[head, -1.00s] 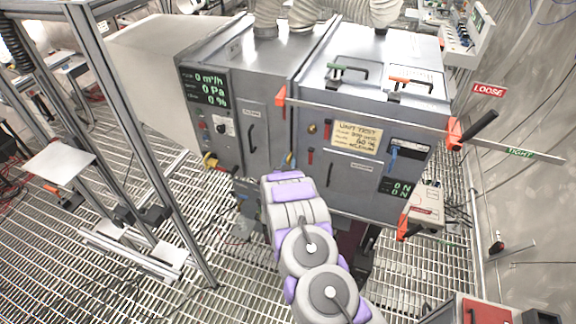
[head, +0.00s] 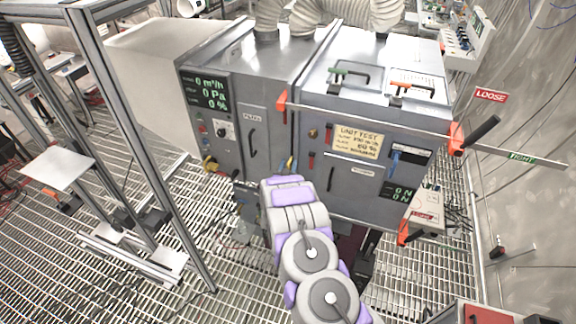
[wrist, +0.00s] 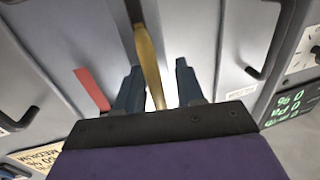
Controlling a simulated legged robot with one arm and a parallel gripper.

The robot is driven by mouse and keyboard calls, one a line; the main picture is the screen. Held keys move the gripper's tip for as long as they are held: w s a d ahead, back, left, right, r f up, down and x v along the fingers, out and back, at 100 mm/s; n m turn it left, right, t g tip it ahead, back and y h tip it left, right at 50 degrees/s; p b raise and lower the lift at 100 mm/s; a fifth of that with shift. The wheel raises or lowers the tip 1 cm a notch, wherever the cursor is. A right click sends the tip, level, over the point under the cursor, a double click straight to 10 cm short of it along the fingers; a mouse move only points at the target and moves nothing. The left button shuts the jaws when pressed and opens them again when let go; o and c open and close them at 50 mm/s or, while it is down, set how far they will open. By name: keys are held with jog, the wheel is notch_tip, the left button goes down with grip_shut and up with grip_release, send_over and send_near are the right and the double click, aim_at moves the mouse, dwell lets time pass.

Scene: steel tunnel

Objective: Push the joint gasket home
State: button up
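The joint between the two grey steel units runs up the wrist view as a narrow gap. A yellow-brown strip, seemingly the joint gasket (wrist: 148,55), lies along this gap, and its lower end hangs free between my fingers. My gripper (wrist: 158,68) is open, with one dark finger on each side of the strip and gaps between. I cannot tell whether the fingertips touch the units. In the head view the left unit (head: 225,135) and right unit (head: 350,185) stand side by side. My arm hides the joint's lower part there.
A long clamp bar (head: 385,122) with orange ends crosses the right unit's front and sticks out right, between LOOSE (head: 491,96) and TIGHT (head: 521,157) labels. A red tag (wrist: 92,90) is left of my fingers. A metal frame (head: 140,140) stands left. Grating floor lies around.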

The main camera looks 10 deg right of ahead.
jog(key=v, duration=1.7)
jog(key=shift+b, duration=0.3)
jog(key=shift+w+a, duration=0.15)
